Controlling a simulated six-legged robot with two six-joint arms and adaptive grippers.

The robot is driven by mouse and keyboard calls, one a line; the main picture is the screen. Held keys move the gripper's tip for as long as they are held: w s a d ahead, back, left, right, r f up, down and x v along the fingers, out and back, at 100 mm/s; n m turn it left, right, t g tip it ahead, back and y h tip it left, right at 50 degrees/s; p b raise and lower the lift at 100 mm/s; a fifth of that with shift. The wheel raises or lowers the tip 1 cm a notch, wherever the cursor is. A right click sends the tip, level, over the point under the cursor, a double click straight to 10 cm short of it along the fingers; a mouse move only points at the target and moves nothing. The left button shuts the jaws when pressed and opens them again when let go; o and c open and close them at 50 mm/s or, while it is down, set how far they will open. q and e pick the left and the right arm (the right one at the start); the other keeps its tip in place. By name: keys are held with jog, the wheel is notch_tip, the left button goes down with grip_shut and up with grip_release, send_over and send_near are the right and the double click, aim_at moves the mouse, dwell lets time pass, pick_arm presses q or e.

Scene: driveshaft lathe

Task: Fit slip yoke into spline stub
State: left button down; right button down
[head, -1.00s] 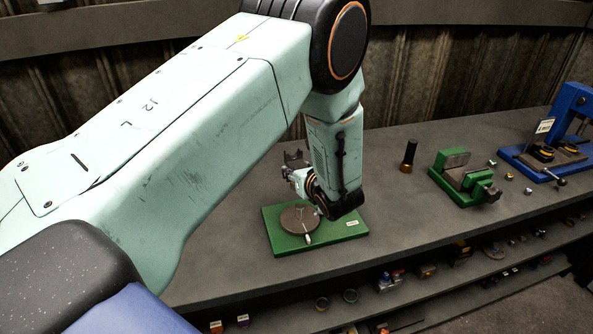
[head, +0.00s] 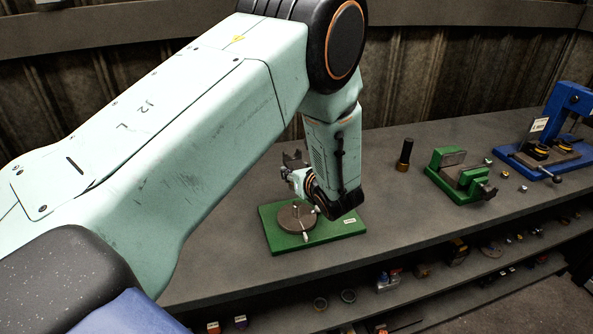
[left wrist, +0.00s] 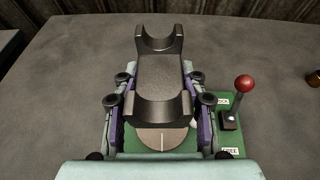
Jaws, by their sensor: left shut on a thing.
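My left gripper (left wrist: 160,112) is shut on a dark metal slip yoke (left wrist: 162,72), with a finger along each side of it. The yoke's two curved, fork-like ends face up in the left wrist view. In the head view the yoke (head: 294,158) shows at the tip of my left gripper (head: 300,180), partly behind my arm. A green fixture plate (head: 345,228) with a round brown disc (head: 297,217) lies below and in front of it. I cannot make out a spline stub for certain. My right gripper is not in view.
A red-knobbed lever (left wrist: 244,84) stands on the fixture's right side. Further right on the bench are a black upright cylinder with a brass base (head: 405,152), a green vise (head: 447,172) and a blue press (head: 566,120).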

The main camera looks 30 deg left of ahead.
pick_arm(q)
jog(key=shift+w+f+b, duration=0.1)
jog(key=shift+f+b, duration=0.2)
jog(key=shift+f, duration=0.2)
jog(key=shift+w+a+f+b, duration=0.1)
jog(key=shift+w+f+b, duration=0.05)
jog(key=shift+f+b, duration=0.4)
jog(key=shift+w+a+f+b, duration=0.15)
jog(key=shift+f+b, duration=0.15)
jog(key=shift+f, duration=0.4)
jog(key=shift+s+f+b, duration=0.15)
jog(key=shift+f+b, duration=0.3)
jog(key=shift+b, duration=0.05)
jog(key=shift+s+d, duration=0.1)
jog(key=shift+d, duration=0.15)
jog(key=shift+w+a+f, duration=0.15)
jog(key=shift+w+a, duration=0.05)
jog(key=shift+s+d, duration=0.15)
jog(key=shift+s, duration=0.05)
jog(key=shift+w, duration=0.1)
